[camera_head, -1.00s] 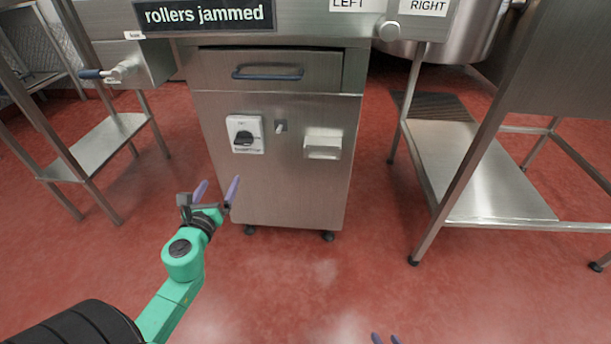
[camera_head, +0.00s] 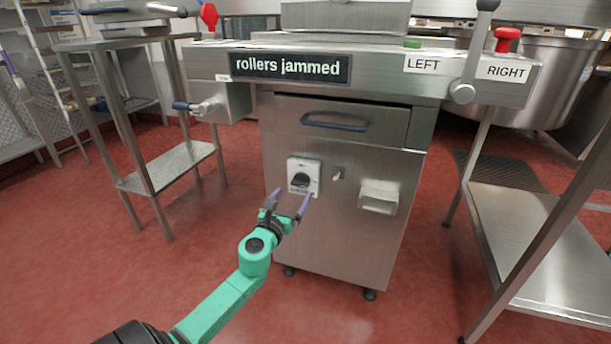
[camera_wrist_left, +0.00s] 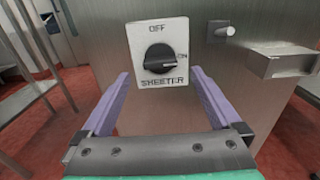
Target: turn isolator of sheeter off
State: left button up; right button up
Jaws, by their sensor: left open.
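The sheeter's isolator is a white plate (camera_head: 304,166) with a black rotary knob (camera_head: 301,180) on the front of the steel cabinet. In the left wrist view the plate (camera_wrist_left: 159,30) reads OFF at the top, ON at the right and SHEETER below. The knob (camera_wrist_left: 160,59) there has its pale mark pointing right, towards ON. My left gripper (camera_head: 289,203) is open and empty, just below the plate in the head view. In the left wrist view its purple fingers (camera_wrist_left: 160,100) stand on either side, below the knob and apart from it. My right gripper does not show.
A small key-like lever (camera_head: 338,173) and a steel box-shaped bracket (camera_head: 378,197) sit right of the isolator. Above are a drawer handle (camera_head: 334,122) and the "rollers jammed" sign (camera_head: 291,67). Steel tables stand on both sides; red floor (camera_head: 200,262) is open in front.

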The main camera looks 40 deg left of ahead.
aim_at(298, 186)
pick_arm(q)
jog(key=x, duration=0.4)
jog(key=shift+b, duration=0.3)
jog(key=shift+w+a, duration=0.2)
jog(key=shift+w, duration=0.45)
jog(key=c, duration=1.3)
jog(key=n, duration=0.3)
jog(key=shift+f+n+b, duration=0.15)
jog(key=shift+n+b, duration=0.15)
jog(key=shift+b, duration=0.05)
jog(key=shift+c, duration=0.2)
jog(key=n, duration=0.6)
jog(key=shift+r+p, duration=0.25)
jog(key=shift+p, duration=0.05)
jog(key=n+p, duration=0.2)
jog(key=n, duration=0.6)
jog(key=shift+r, duration=0.1)
jog(key=o, duration=1.4)
jog(key=shift+s+f, duration=0.1)
jog(key=shift+f, duration=0.15)
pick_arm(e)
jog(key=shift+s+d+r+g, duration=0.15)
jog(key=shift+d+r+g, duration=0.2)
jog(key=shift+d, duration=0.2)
